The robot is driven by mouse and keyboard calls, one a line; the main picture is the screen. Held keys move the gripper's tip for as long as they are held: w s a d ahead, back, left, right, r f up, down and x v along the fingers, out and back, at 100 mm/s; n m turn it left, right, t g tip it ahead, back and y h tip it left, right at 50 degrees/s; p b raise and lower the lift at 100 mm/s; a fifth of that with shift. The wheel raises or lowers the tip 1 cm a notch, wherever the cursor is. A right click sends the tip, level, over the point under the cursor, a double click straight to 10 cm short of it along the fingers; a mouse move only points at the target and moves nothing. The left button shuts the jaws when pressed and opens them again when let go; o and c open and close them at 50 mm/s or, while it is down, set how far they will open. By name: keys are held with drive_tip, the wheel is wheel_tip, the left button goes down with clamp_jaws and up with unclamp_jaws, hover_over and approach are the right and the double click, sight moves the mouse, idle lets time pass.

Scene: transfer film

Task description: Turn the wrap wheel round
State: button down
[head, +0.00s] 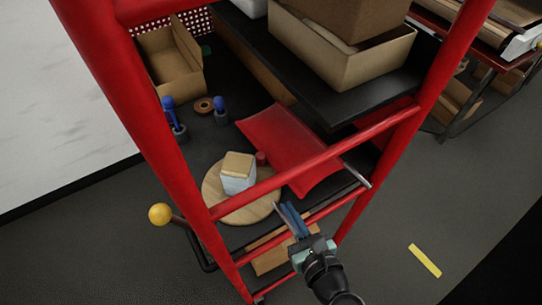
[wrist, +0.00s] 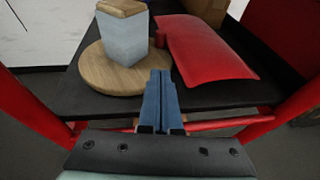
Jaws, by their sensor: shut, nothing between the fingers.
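The wrap wheel looks to be the round wooden disc (head: 213,187) lying flat on the dark lower shelf; it also shows in the wrist view (wrist: 96,72). A pale box with a tan top (head: 238,175) stands upright on it, and shows in the wrist view (wrist: 124,40). My gripper (head: 288,207) is shut and empty, with its blue fingers together, at the front right of the disc. In the wrist view the fingertips (wrist: 160,74) point into the shelf just right of the disc; I cannot tell whether they touch it.
A curved red panel (head: 290,145) with a small red knob (head: 261,158) lies behind and right of the disc. Red rails (head: 300,172) and posts frame the shelf. A yellow ball-ended lever (head: 159,214) sticks out left. Blue-topped tools (head: 171,108) and cartons (head: 168,62) stand farther back.

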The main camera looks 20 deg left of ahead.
sight(259, 161)
drive_tip(key=x, duration=0.9)
drive_tip(key=r+x, duration=0.1)
drive_tip(key=x, duration=0.3)
drive_tip(key=shift+w+a+f, duration=0.15)
drive_tip(key=shift+w+a, duration=0.15)
drive_tip(key=shift+w, duration=0.1)
drive_tip(key=shift+w+a+n+g+y+b, duration=0.2)
drive_tip(key=shift+w+n+g+y+b, duration=0.1)
drive_tip(key=shift+n+g+y, duration=0.25)
drive_tip(key=shift+w+a+n+g+y+b, duration=0.4)
drive_tip(key=shift+n+g+y+b, duration=0.15)
drive_tip(key=shift+n+g+b, duration=0.25)
drive_tip(key=n+g+b, duration=0.1)
drive_tip(key=a+n+g+y+b, duration=0.1)
drive_tip(key=shift+w+a+f+n+g, duration=0.1)
drive_tip(key=shift+w+a+n+g, duration=0.05)
drive_tip(key=shift+w+n+g, duration=0.15)
drive_tip(key=a+n+g+b, duration=0.1)
drive_tip(key=g+b, duration=0.1)
drive_tip(key=a+n+g+y+b, duration=0.1)
drive_tip(key=n+g+b, duration=0.1)
drive_tip(key=shift+w, duration=0.15)
drive_tip(key=shift+a, duration=0.45)
drive_tip(key=shift+d, duration=0.1)
